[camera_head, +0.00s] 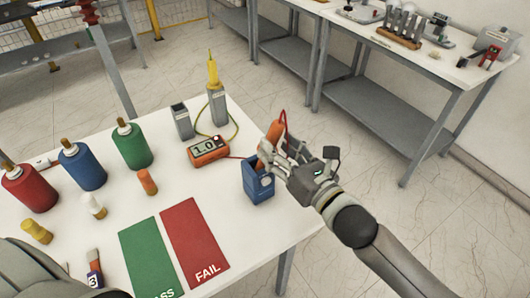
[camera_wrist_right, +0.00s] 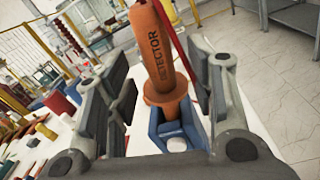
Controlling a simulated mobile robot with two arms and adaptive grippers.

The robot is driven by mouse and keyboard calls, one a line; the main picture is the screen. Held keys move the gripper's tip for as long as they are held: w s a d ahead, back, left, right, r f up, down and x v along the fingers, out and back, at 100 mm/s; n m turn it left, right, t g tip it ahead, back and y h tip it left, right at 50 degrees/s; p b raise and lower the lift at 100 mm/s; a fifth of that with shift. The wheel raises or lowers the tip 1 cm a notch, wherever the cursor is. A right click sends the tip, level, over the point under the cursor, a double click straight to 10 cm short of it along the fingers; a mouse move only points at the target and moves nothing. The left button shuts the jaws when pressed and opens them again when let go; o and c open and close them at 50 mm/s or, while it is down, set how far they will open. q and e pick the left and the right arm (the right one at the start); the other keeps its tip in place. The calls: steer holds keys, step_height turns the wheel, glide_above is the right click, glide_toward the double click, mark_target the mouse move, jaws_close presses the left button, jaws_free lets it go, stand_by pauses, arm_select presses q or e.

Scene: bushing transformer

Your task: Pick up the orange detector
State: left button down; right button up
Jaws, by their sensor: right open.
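The orange detector (camera_wrist_right: 157,55) stands tilted in a blue holder (camera_wrist_right: 180,133), between the two open fingers of my right gripper (camera_wrist_right: 165,95). In the right wrist view there is space on both sides of it, and its word DETECTOR is readable. In the head view the detector (camera_head: 276,130) shows above my right gripper (camera_head: 272,155), which partly hides it. The blue holder (camera_head: 257,183) stands at the right edge of the white table. At the bottom left a dark rounded part of my left arm shows, but its gripper does not.
An orange meter (camera_head: 208,150) reading 1.0 and two grey blocks stand left of the holder. Red, blue and green bottles (camera_head: 131,147) stand at the left. Green and red PASS and FAIL mats (camera_head: 194,240) lie in front. Another table with tools stands behind at the right.

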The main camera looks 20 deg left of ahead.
mark_target(275, 145)
steer(key=x, duration=0.3)
steer(key=shift+a+f+p, duration=0.1)
steer(key=shift+a+p, duration=0.05)
steer(key=shift+p, duration=0.2)
jaws_close()
